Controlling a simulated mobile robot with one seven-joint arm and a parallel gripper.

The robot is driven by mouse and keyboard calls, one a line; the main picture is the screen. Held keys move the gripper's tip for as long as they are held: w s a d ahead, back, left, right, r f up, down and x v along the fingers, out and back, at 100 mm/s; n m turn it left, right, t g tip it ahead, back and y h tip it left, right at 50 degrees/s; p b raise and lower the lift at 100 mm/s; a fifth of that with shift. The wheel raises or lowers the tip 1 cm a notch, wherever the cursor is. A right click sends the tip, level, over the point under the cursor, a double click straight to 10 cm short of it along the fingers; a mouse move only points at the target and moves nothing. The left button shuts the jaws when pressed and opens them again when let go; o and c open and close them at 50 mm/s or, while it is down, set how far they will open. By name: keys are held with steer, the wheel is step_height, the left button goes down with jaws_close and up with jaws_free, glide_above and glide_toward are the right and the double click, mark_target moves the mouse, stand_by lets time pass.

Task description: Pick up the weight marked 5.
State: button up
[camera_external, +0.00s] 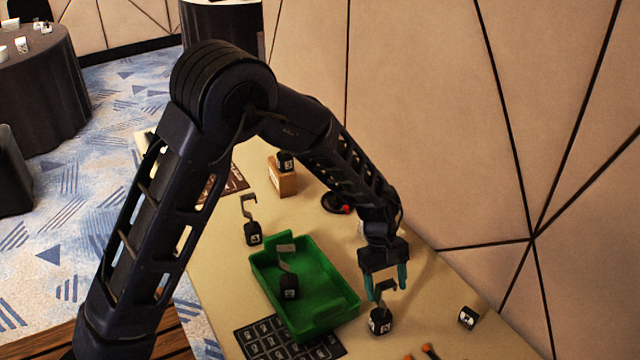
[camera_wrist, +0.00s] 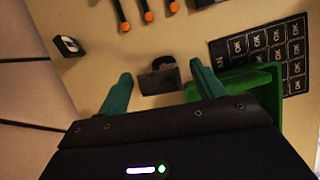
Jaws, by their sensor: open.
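My gripper (camera_external: 387,283) has two teal fingers and points down at the right of the table, open. A black weight with a grey hook (camera_external: 380,321) stands right below it, the hook rising between or just by the fingertips. Its white label is too small to read for sure. In the wrist view, the fingers (camera_wrist: 160,70) are apart with this dark weight (camera_wrist: 163,64) between and just beyond their tips. Other black weights with white labels are in the green tray (camera_external: 289,286), left of it (camera_external: 253,234), on a wooden block (camera_external: 285,160) and at far right (camera_external: 467,317); their numbers are unclear.
The green tray (camera_external: 343,312) lies close left of my gripper. A black card with printed squares (camera_external: 268,343) lies in front of it. Orange-tipped sticks (camera_external: 429,350) lie at the near edge. A panelled wall (camera_external: 470,200) runs along the table's right side.

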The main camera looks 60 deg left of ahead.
steer(key=shift+d+f, duration=0.1)
steer(key=shift+f, duration=0.1)
jaws_close()
steer(key=shift+r, duration=0.1)
